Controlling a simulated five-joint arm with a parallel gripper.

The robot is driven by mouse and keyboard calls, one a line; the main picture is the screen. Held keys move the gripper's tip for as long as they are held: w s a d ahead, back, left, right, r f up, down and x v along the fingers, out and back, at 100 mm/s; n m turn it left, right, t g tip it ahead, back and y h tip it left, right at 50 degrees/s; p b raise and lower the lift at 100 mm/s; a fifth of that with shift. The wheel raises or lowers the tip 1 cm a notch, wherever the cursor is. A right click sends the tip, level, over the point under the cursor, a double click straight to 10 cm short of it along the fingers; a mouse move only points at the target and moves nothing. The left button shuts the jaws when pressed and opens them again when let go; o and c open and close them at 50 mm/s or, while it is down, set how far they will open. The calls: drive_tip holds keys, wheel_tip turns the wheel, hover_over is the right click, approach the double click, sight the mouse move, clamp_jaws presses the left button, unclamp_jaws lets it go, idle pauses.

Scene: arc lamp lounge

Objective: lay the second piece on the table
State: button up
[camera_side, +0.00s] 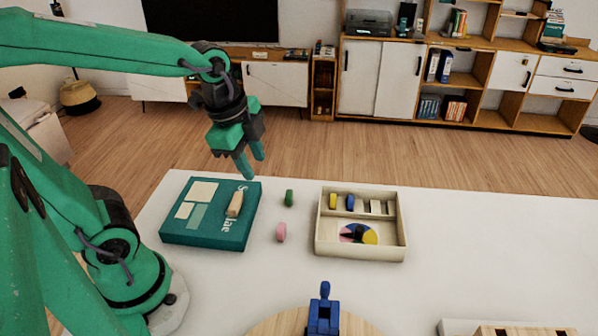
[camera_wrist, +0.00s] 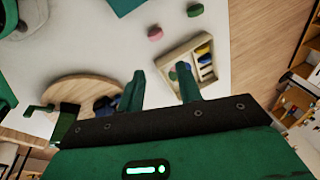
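My gripper (camera_side: 253,167) hangs high above the far edge of the white table (camera_side: 480,240), its two green fingers apart with nothing between them. The wrist view also shows the open gripper (camera_wrist: 160,90). A green piece (camera_side: 289,198) and a pink piece (camera_side: 281,231) stand apart on the table, between a teal box and a cream tray. The wrist view shows the green piece (camera_wrist: 195,10) and pink piece (camera_wrist: 155,33) too. The frames do not mark which piece is second.
The cream tray (camera_side: 318,235) holds a yellow piece (camera_side: 333,201), a blue piece (camera_side: 350,202), pale blocks and a multicoloured disc. A round wooden board (camera_side: 270,326) with a blue object (camera_side: 324,308) is at the near edge. The table's right side is largely clear.

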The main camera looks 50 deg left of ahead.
drive_tip(key=s+r+n, duration=0.1)
drive_tip(key=n, duration=0.3)
drive_tip(key=s+r+n+t, duration=0.1)
drive_tip(key=s+n, duration=0.1)
drive_tip(key=n, duration=0.2)
drive_tip(key=s+n+t, duration=0.1)
drive_tip(key=n, duration=0.2)
drive_tip(key=shift+s+a+r+n, duration=0.25)
drive_tip(key=shift+s+r+n, duration=0.1)
drive_tip(key=shift+r+n, duration=0.05)
